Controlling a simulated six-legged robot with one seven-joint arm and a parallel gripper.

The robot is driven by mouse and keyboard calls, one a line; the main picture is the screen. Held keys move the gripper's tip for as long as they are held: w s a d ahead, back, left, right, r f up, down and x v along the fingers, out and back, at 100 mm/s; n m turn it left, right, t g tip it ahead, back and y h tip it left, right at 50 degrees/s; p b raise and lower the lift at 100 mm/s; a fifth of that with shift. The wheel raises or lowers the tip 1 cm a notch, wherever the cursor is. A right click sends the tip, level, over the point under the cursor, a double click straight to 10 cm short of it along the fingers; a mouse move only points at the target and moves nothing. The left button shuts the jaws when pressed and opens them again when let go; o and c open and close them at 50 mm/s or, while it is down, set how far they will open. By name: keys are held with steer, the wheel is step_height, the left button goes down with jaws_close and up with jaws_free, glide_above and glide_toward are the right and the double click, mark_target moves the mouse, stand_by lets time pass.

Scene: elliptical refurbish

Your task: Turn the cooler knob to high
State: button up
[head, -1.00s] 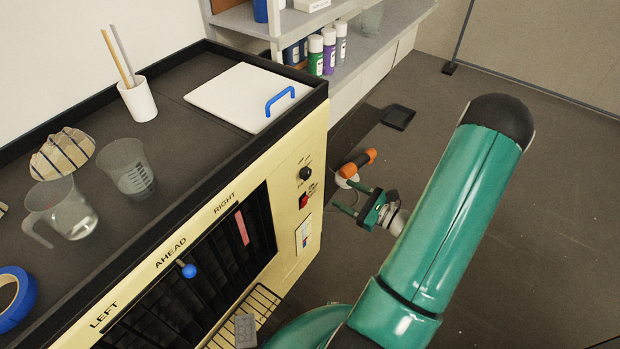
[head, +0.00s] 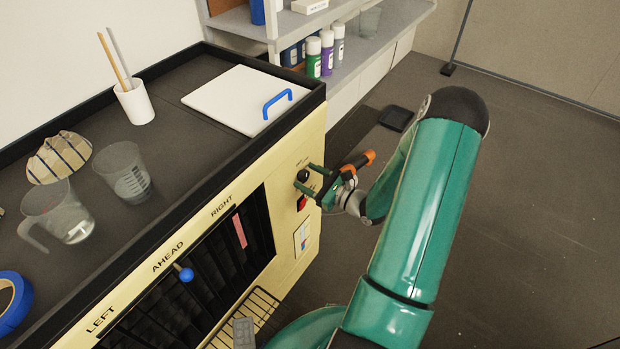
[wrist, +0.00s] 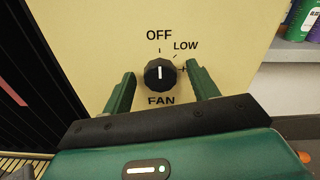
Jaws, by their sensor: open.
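The black fan knob (wrist: 160,74) sits on the cream front panel of the cooler (head: 288,240). In the wrist view its white pointer line stands upright toward OFF, with LOW to the right of OFF, a mark partly hidden at the right, and FAN below. In the head view the knob (head: 303,175) is at the upper right of the panel. My gripper (wrist: 161,80) is open, one green finger on each side of the knob, with gaps visible in the wrist view. In the head view my gripper (head: 313,178) reaches the panel from the right.
A red switch (head: 302,202) is just below the knob. A blue-tipped lever (head: 186,274) and a vent grille are to the left. Cups (head: 124,171) and a white lid with a blue handle (head: 277,103) are on top.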

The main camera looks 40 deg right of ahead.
steer(key=c, duration=1)
steer(key=shift+m, duration=0.3)
steer(key=m, duration=0.4)
steer(key=shift+d, duration=0.1)
steer(key=m, duration=0.5)
steer(key=shift+f, duration=0.1)
steer(key=m, duration=0.4)
steer(key=shift+d, duration=0.1)
steer(key=shift+f+m, duration=0.1)
steer(key=shift+m, duration=2.1)
